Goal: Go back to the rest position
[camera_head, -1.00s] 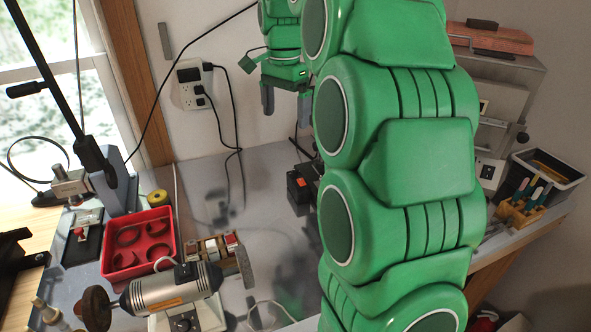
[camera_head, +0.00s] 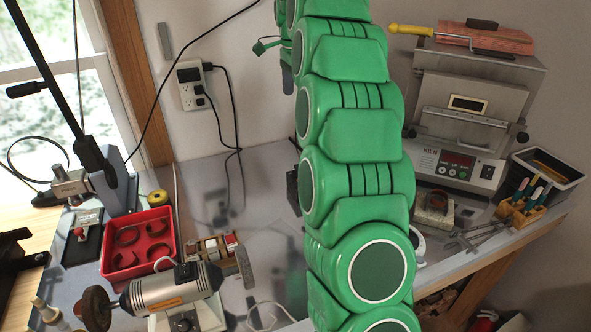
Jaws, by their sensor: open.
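My green arm rises through the middle of the head view. My gripper (camera_head: 287,80) shows only in part at the upper left of the arm, a grey finger pointing down in front of the wall. The rest of it is hidden behind the arm links. It is open, and I see nothing held in the part that shows. It is up above the grey workbench (camera_head: 265,190), apart from the things on it.
A red tray (camera_head: 140,265) and a bench motor (camera_head: 175,295) stand at the left. A kiln (camera_head: 465,130) stands at the right, beside a black bin (camera_head: 560,175) and a wooden tool holder (camera_head: 520,212). A wall outlet (camera_head: 190,88) is behind. The bench between motor and arm is mostly clear.

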